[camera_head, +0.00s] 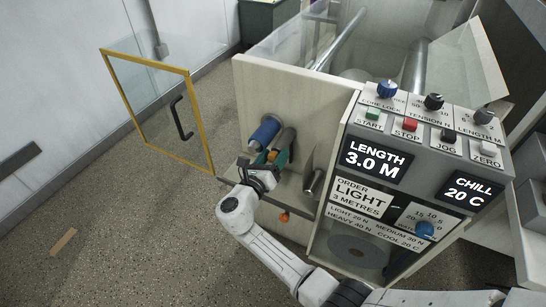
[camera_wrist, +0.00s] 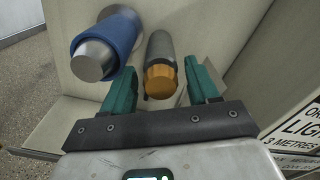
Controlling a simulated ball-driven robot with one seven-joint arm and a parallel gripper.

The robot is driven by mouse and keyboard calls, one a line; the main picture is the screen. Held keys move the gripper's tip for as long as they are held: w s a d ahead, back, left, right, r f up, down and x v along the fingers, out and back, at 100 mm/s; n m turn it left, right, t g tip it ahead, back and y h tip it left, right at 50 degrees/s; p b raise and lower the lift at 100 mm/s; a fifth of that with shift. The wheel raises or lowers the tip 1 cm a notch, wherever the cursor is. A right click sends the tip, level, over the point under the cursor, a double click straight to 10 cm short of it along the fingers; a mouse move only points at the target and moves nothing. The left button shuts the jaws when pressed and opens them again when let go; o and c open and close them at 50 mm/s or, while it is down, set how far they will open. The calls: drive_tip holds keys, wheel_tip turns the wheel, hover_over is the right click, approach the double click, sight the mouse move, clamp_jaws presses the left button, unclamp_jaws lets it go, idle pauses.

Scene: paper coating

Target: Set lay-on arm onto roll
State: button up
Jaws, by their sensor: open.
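A blue roll (camera_wrist: 117,33) on a metal core sticks out from a pale panel; it also shows in the head view (camera_head: 266,131). Beside it, to the right in the wrist view, is a grey rod with an orange end (camera_wrist: 160,79), which looks like the lay-on arm. The rod and the roll appear apart there. My gripper (camera_wrist: 162,70) is open, its green fingers on either side of the orange end. I cannot tell whether the fingers touch it. In the head view my gripper (camera_head: 278,155) partly hides the rod.
A grey cone-shaped metal part (camera_head: 310,172) stands right of my gripper. An orange knob (camera_head: 284,216) is lower on the panel. The control box (camera_head: 420,125) with buttons and displays is to the right. A yellow-framed glass door (camera_head: 160,110) stands open at left; the floor there is mostly clear.

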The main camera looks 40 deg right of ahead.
drive_tip(key=v, duration=1)
drive_tip(key=shift+a, duration=0.35)
drive_tip(key=shift+s, duration=0.15)
